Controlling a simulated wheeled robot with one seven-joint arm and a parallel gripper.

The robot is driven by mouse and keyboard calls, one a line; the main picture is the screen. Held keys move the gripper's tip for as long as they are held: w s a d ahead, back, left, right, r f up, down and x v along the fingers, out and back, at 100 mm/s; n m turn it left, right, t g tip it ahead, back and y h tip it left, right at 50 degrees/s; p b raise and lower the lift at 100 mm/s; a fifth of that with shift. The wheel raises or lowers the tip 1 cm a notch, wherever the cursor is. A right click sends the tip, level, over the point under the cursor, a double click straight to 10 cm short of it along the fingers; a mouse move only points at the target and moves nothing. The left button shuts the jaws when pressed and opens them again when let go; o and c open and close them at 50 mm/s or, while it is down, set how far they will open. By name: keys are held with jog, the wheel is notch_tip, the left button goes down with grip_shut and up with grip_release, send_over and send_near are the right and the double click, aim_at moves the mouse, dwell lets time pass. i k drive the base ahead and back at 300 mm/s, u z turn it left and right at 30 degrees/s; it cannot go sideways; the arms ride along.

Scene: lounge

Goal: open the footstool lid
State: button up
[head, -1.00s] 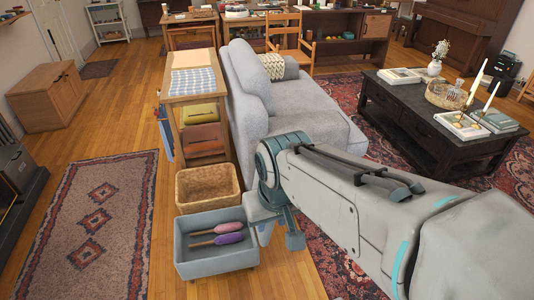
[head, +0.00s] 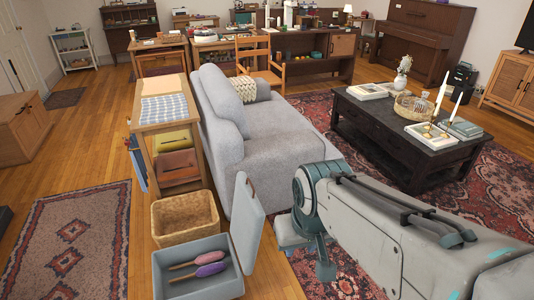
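The footstool (head: 198,272) is a grey-blue upholstered box at the lower middle of the head view. Its lid (head: 248,222) stands up on edge along the box's right side, with a small brown tab at its top. The inside is exposed, and a pink and a purple brush-like item (head: 210,269) with wooden handles lie in it. My gripper (head: 308,256) is to the right of the lid, with a visible gap between them in the picture.
A wicker basket (head: 184,216) stands just behind the footstool. Behind it are a narrow wooden table (head: 164,122) and a grey sofa (head: 262,138). A dark coffee table (head: 395,135) is at the right. Bare floor and a patterned rug (head: 75,238) lie to the left.

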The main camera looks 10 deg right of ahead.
aim_at(248, 219)
jog(key=z, duration=0.15)
jog(key=i, duration=1.35)
jog(key=u, duration=0.4)
